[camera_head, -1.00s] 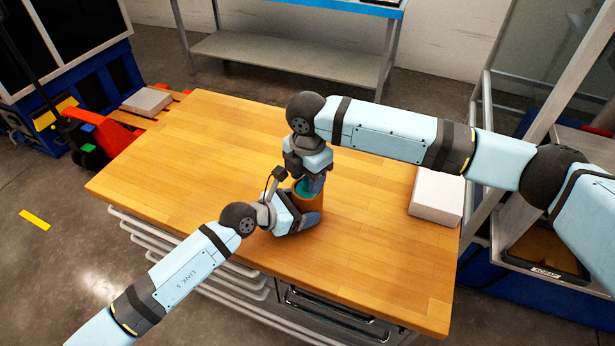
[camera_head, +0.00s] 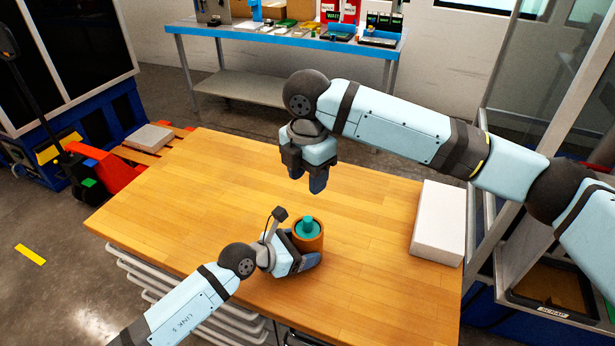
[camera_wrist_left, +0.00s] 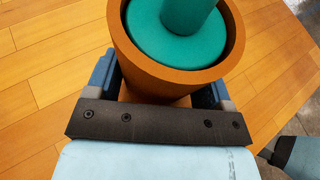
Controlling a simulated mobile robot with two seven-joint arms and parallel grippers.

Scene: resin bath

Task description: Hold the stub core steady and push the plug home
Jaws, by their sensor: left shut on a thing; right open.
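The stub core (camera_head: 314,242) is an orange-brown hollow cylinder standing upright on the wooden table. The plug (camera_head: 307,226) is teal, with a wide disc and a narrower knob on top, and sits inside the core's mouth. In the left wrist view the plug's disc (camera_wrist_left: 150,38) lies below the rim of the core (camera_wrist_left: 122,48), with the knob rising from it. My left gripper (camera_head: 308,262) is shut on the stub core, a finger on either side low on its wall. My right gripper (camera_head: 305,181) is open and empty, above and behind the core, apart from the plug.
A white block (camera_head: 438,222) lies at the table's right edge. The wooden table (camera_head: 210,190) is otherwise clear. A blue-edged bench (camera_head: 290,38) with several items stands behind. A red pallet truck (camera_head: 112,180) is at the left.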

